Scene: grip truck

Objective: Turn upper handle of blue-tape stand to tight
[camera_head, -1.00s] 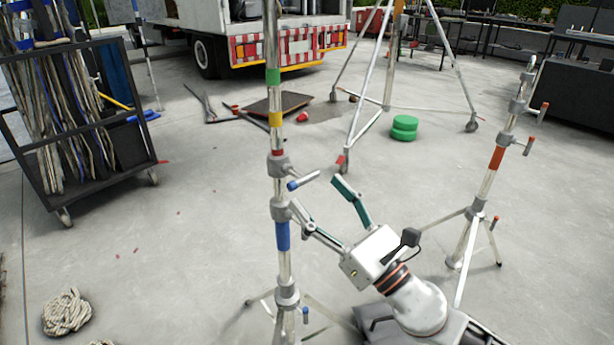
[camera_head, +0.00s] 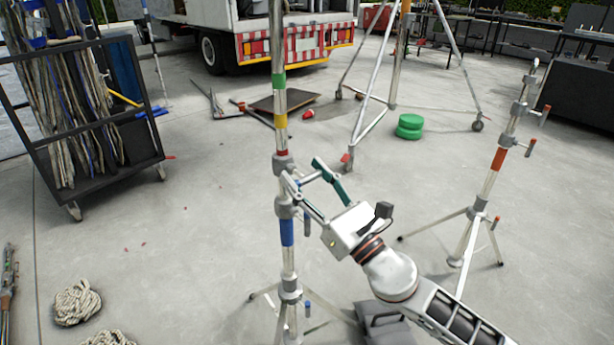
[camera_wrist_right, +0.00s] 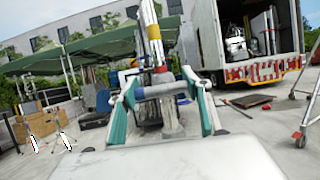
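The blue-tape stand is an upright metal pole with a blue band (camera_head: 287,232) below green, yellow and red bands. Its upper collar (camera_head: 283,163) is level with my right gripper (camera_head: 303,178). The gripper's green-and-grey fingers are spread, with tips close to the pole. In the wrist view, the upper handle (camera_wrist_right: 160,91) is a grey bar lying roughly crosswise between the fingertips of that gripper (camera_wrist_right: 162,88). Whether a finger touches it is unclear. In the head view the fingers mostly hide this handle. A lower handle (camera_head: 307,222) hangs beside the pole. My left gripper is out of view.
A red-tape stand (camera_head: 490,175) stands to the right. A cable rack (camera_head: 90,110) and coiled ropes (camera_head: 77,303) are at left. A truck (camera_head: 290,45) is behind.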

